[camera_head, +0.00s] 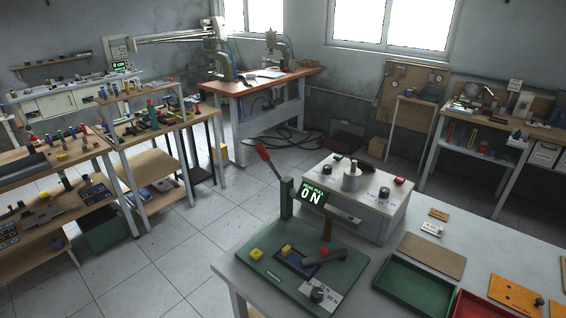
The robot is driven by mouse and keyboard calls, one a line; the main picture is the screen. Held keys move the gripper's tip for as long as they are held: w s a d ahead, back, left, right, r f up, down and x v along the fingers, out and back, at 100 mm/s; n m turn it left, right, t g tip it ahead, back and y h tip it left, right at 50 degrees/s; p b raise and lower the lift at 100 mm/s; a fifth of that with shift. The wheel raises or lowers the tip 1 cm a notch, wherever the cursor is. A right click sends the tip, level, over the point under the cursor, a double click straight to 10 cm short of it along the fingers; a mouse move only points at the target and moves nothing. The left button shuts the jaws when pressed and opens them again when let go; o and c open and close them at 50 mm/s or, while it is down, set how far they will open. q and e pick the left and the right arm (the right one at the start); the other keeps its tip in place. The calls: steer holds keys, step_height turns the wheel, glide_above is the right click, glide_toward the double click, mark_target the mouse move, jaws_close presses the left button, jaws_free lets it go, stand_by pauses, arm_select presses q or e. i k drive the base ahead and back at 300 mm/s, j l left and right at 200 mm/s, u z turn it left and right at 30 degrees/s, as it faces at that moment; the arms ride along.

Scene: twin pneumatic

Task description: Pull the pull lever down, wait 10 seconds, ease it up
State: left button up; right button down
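A lever with a red grip (262,152) rises up and to the left from a dark green post (286,199) on the near workbench. I take it to be the pull lever. Its thin rod slopes down to the top of the post. A small display (313,196) beside the post reads "PEAK PULL 0 N". The post stands by the back edge of a green base plate (262,270). Neither of my grippers is in view.
A white box (378,208) with knobs stands right of the post. A green tray (412,288), a red tray (470,306) and an orange plate (515,294) lie further right. Cluttered benches line the left and back. The tiled floor (190,245) left of the workbench is clear.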

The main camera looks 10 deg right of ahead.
mark_target(260, 149)
steer(key=k+l+u, duration=0.1)
steer(key=k+l, duration=0.35)
steer(key=l, duration=0.15)
steer(key=k+l+u, duration=0.1)
steer(key=k+l, duration=0.35)
steer(key=l, duration=0.15)
steer(key=z, duration=0.7)
steer(key=i+j+z, duration=0.1)
steer(key=j+z, duration=0.2)
steer(key=i+j+z, duration=0.1)
steer(key=j+z, duration=0.8)
steer(key=j, duration=2.25)
steer(key=i+z, duration=0.05)
